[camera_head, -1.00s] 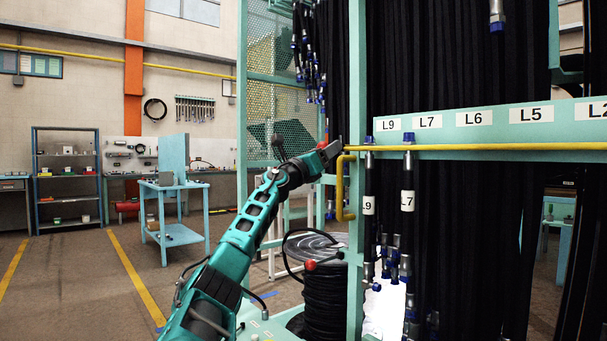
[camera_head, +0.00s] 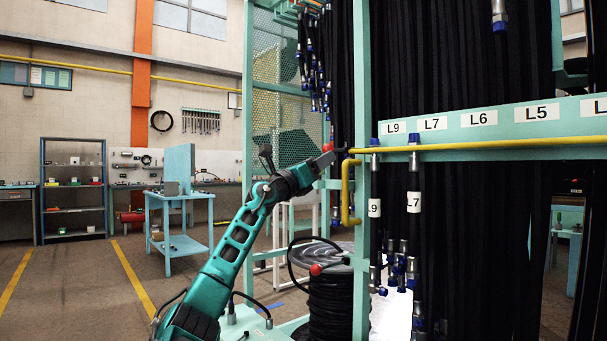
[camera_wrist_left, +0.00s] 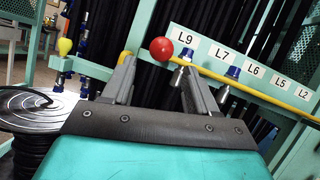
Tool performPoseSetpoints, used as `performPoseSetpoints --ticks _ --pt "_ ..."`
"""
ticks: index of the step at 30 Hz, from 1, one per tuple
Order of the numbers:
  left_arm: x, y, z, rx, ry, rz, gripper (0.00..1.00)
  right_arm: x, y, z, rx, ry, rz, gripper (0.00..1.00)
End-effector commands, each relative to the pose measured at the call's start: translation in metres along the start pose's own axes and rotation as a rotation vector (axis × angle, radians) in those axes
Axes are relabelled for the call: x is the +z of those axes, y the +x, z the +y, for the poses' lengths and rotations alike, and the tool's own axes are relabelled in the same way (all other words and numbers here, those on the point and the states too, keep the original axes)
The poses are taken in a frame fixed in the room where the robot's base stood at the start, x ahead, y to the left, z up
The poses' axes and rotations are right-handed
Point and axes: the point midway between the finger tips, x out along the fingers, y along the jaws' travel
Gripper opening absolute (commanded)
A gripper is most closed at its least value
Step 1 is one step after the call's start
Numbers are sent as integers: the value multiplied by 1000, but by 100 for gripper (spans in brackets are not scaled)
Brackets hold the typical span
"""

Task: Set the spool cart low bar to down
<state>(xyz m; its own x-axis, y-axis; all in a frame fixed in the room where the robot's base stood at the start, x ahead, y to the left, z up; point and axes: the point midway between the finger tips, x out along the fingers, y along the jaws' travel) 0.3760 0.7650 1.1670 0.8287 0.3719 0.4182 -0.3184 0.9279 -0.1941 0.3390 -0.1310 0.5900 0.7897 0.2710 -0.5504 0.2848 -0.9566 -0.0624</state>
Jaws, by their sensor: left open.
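A long yellow bar (camera_head: 480,145) runs across the front of the hose rack, under the label strip; I take it for the low bar. It also shows in the left wrist view (camera_wrist_left: 252,82). A red ball knob (camera_wrist_left: 161,48) shows near its left end, and in the head view (camera_head: 327,147). My left gripper (camera_head: 333,158) is at this end of the rack. In the left wrist view my left gripper (camera_wrist_left: 157,66) is open, with the knob showing between and just beyond its fingertips. Contact cannot be told. My right gripper is out of view.
A yellow bracket (camera_head: 345,205) hangs below the bar's left end beside a teal post (camera_head: 361,250). Hoses with blue-collared fittings (camera_head: 414,170) hang close to the bar. A black hose spool (camera_head: 332,305) stands below. Open floor (camera_head: 80,275) lies to the left.

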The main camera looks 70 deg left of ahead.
Motion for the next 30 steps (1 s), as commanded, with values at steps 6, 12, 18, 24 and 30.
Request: performPoseSetpoints --ticks 6,12,18,24,30 --pt "0 -32 1 3 -1 -1 58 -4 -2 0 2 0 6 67" --pt "0 -49 0 0 0 1 58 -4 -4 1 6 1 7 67" --pt "0 -53 0 1 1 1 58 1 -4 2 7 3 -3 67" --pt "0 -53 0 1 1 1 58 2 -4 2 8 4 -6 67" --pt "0 -53 0 1 1 1 58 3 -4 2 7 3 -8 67"
